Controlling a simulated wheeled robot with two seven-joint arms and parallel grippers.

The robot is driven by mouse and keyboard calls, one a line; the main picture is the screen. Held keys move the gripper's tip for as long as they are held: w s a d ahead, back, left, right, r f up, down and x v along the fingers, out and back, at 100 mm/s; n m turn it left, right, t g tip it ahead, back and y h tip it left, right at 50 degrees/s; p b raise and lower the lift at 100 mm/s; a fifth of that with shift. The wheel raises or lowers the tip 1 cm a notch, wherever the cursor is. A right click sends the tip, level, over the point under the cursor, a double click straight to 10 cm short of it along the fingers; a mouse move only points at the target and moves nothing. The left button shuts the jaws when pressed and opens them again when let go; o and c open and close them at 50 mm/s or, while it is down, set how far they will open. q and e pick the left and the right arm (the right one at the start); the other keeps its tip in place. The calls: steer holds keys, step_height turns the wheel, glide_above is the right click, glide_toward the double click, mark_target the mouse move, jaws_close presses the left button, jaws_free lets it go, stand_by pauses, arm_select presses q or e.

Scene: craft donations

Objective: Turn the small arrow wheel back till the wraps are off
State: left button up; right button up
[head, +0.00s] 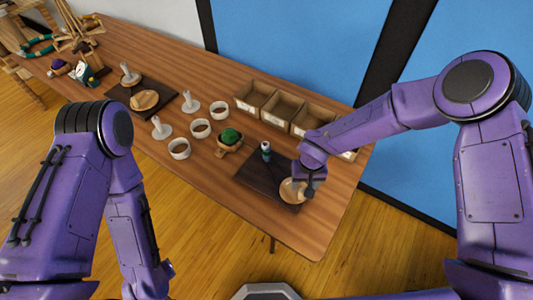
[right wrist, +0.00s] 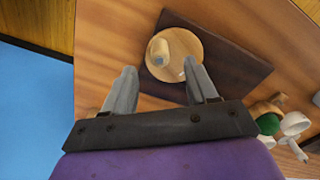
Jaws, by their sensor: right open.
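A small round wooden wheel (head: 291,191) lies on a dark board (head: 252,180) near the table's front right. In the right wrist view the wheel (right wrist: 186,44) carries a pale upright knob (right wrist: 159,50) off its centre and a small bluish mark near its rim. I cannot make out an arrow. A short post (head: 266,150) with dark and teal colouring stands on the same board; I cannot count any wraps on it. My right gripper (head: 312,186) is open just beside the wheel; in its wrist view the empty fingers (right wrist: 160,88) point towards it.
A larger wooden disc (head: 144,100) sits on another dark board at the left. White rings (head: 179,149), pale posts and a green ball in a wooden holder (head: 229,139) stand mid-table. Open wooden bins (head: 254,96) line the back edge. The front right corner is bare.

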mark_target(303, 190)
step_height(303, 190, down, 6)
steer(key=b, duration=0.4)
steer(key=shift+w+r+b, duration=0.15)
steer(key=shift+b, duration=0.15)
steer(key=shift+f+b, duration=0.6)
steer(key=c, duration=0.9)
